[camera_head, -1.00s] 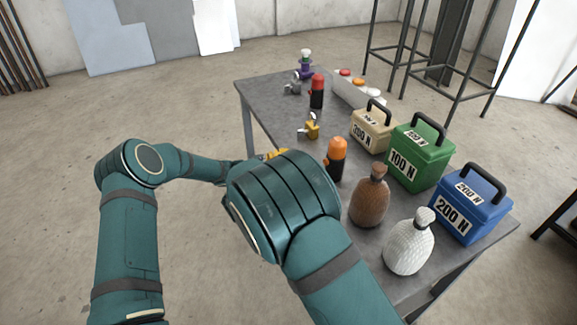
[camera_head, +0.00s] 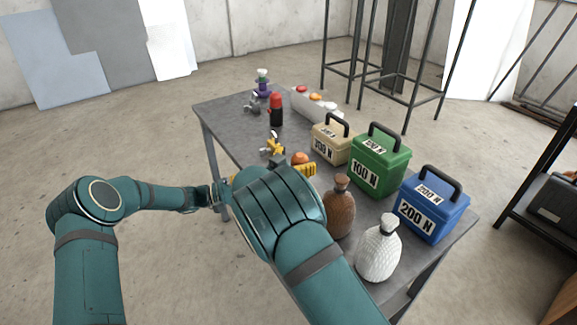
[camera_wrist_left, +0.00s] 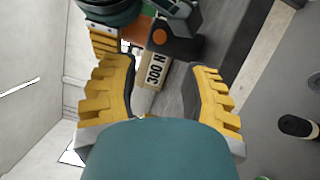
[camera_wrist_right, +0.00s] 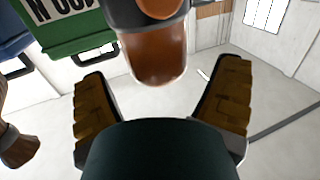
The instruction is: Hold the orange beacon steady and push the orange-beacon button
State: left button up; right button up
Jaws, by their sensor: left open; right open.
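The orange beacon (camera_head: 300,159) stands on the table; in the head view only its orange top shows past my right arm. My right gripper (camera_head: 306,169) is open at the beacon, with one yellow finger showing. In the right wrist view the beacon's orange dome (camera_wrist_right: 155,62) lies ahead of and between the open fingers (camera_wrist_right: 162,68), with no contact visible. The orange button (camera_head: 315,97) sits on the pale panel at the table's far end, between a red and a white one. My left gripper (camera_head: 231,181) is open and empty near the table's left edge; its fingers (camera_wrist_left: 163,66) are apart.
A red-topped beacon (camera_head: 276,110) and a small gold figure (camera_head: 272,145) stand farther back. Tan (camera_head: 331,143), green (camera_head: 379,165) and blue (camera_head: 432,210) weight boxes line the right. Brown (camera_head: 340,212) and white (camera_head: 379,254) bottles stand in front.

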jog(key=shift+w+d, duration=0.25)
jog(key=shift+w, duration=0.1)
jog(key=c, duration=1.4)
pick_arm(q)
grip_shut()
dwell(1.4)
